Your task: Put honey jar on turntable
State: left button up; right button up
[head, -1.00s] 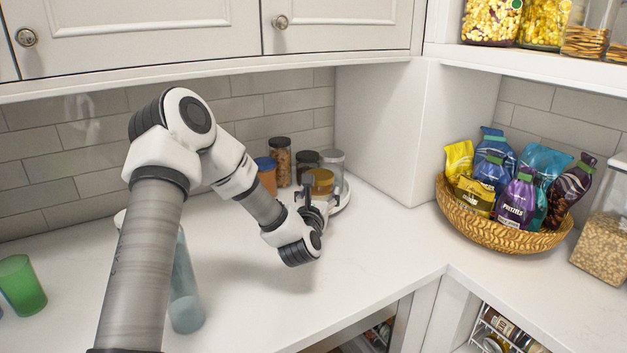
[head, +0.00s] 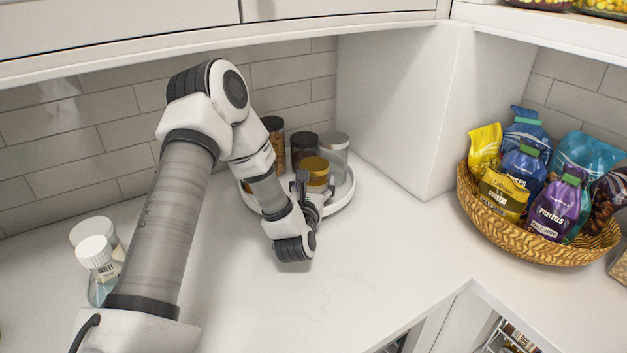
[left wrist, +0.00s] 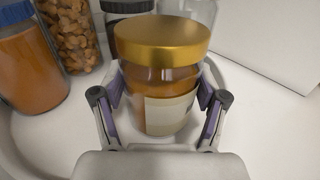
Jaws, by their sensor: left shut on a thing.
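The honey jar (left wrist: 162,80) has a gold lid and a pale label, with amber contents. In the left wrist view it stands upright between the two fingers of my left gripper (left wrist: 160,110), which is shut on it. In the head view the jar's gold lid (head: 316,168) shows at the front of the white turntable (head: 343,192), beyond my left gripper (head: 305,192). The jar is over or on the turntable; whether its base touches is hidden by the gripper. My right gripper is not in view.
On the turntable stand a jar of nuts (left wrist: 72,30), a blue-lidded orange jar (left wrist: 30,60), a dark-lidded jar (head: 304,148) and a clear jar (head: 335,150). A snack basket (head: 540,240) is at right. White-lidded bottles (head: 95,252) stand at left. The front counter is clear.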

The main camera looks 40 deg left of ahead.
pick_arm(q)
jog(key=shift+s, duration=0.1)
jog(key=shift+s+b, duration=0.2)
jog(key=shift+b, duration=0.1)
jog(key=o, duration=1.6)
jog(key=shift+w+a+f, duration=0.1)
jog(key=shift+w, duration=0.05)
jog(key=shift+c, duration=0.2)
